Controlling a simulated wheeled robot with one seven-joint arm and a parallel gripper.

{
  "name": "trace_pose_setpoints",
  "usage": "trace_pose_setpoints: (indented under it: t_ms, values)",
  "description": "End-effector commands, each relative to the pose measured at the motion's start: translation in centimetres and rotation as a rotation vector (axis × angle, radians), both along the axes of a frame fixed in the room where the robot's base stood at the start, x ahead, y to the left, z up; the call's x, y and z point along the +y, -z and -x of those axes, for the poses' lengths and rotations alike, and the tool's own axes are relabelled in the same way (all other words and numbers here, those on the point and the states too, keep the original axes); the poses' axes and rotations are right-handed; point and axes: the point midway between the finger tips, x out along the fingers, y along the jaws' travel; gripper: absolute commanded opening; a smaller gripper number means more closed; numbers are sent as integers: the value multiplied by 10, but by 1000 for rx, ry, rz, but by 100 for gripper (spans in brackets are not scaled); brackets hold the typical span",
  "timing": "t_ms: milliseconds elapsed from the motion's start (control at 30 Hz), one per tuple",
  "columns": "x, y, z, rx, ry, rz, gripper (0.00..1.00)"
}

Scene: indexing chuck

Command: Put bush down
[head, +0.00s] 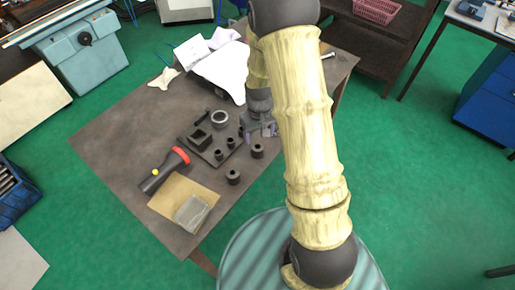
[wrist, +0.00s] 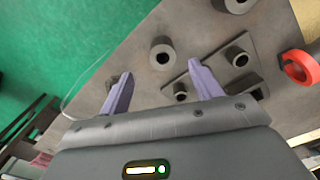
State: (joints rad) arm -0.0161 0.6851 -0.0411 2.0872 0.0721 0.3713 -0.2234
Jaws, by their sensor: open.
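My gripper (head: 262,128) is at the table's right side in the head view, partly hidden by my arm. In the wrist view my gripper (wrist: 162,86) has its two lilac fingers spread, with nothing held between them. A dark round bush (head: 257,151) with a hole stands on the table close to the gripper; it also shows in the wrist view (wrist: 162,53), just beyond the fingertips and apart from them. A second bush (head: 233,177) stands nearer the table's front edge. A dark fixture plate (head: 212,156) carries a square block (head: 200,139) and small round parts.
A grey ring (head: 219,118) lies behind the plate. A grey block (head: 191,213) sits on a tan sheet (head: 172,190) at the front. White cloth (head: 222,68) lies at the back. Bare tabletop (head: 120,130) is at left.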

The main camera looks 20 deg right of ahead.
Motion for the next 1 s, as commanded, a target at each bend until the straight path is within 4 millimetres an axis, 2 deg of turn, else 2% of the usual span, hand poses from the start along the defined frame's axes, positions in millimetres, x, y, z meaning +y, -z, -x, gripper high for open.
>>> trace_pose_setpoints:
  t_ms: [333,767,1000]
  values:
    - [0,40,0,2,1,0,64]
    - [0,45,-1,0,0,0,64]
    - [3,60,-6,2,0,0,64]
